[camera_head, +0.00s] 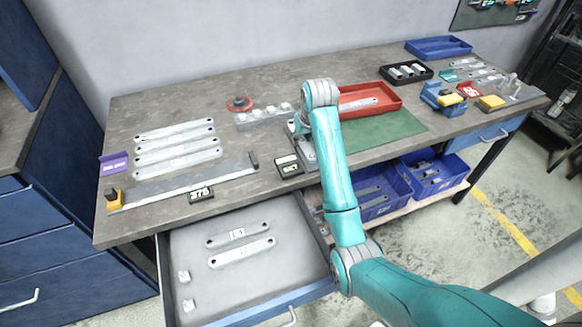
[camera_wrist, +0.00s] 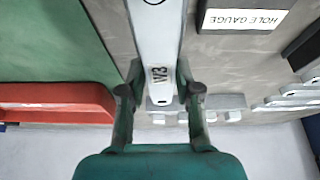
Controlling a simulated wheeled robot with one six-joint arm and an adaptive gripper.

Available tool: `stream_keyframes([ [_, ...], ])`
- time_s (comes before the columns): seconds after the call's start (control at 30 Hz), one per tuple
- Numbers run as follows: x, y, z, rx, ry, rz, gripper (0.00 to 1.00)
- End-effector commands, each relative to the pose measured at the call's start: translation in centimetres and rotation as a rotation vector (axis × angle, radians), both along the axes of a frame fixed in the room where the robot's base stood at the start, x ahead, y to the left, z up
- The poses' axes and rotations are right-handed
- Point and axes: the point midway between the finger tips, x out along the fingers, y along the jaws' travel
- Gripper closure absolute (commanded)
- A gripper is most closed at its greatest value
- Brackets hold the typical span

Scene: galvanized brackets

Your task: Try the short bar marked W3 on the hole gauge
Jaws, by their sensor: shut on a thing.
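My gripper (camera_wrist: 161,92) is shut on a pale metal bar (camera_wrist: 158,35) marked W3, seen in the wrist view. The bar runs from between the fingers to the top edge; a hole shows near that edge and another at the end between the fingers. A white label (camera_wrist: 245,18) reading HOLE GAUGE lies on the bench right of the bar. In the head view its stand-up label (camera_head: 289,167) is beside a grey metal piece (camera_head: 303,150), probably the gauge, partly behind my arm. My gripper is hidden there. Whether the bar touches the gauge cannot be told.
A grey block with pegs (camera_head: 263,118) stands left of my arm. Several long bars (camera_head: 175,145) and a ruler-like gauge (camera_head: 185,184) lie further left. A red tray (camera_head: 390,91) and green mat (camera_head: 400,127) are right. An open drawer (camera_head: 205,288) holds two bars.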

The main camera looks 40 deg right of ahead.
Motion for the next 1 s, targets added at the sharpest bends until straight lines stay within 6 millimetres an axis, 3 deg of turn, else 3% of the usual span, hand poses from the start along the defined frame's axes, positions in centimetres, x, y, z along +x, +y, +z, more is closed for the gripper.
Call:
stream_keyframes([
  [0.63, 0.0, 0.0, 3.4, -0.001, -0.002, 0.0, 1.0],
  [1.0, 0.0, 0.0, 3.6, 0.0, -0.001, 0.0, 1.0],
])
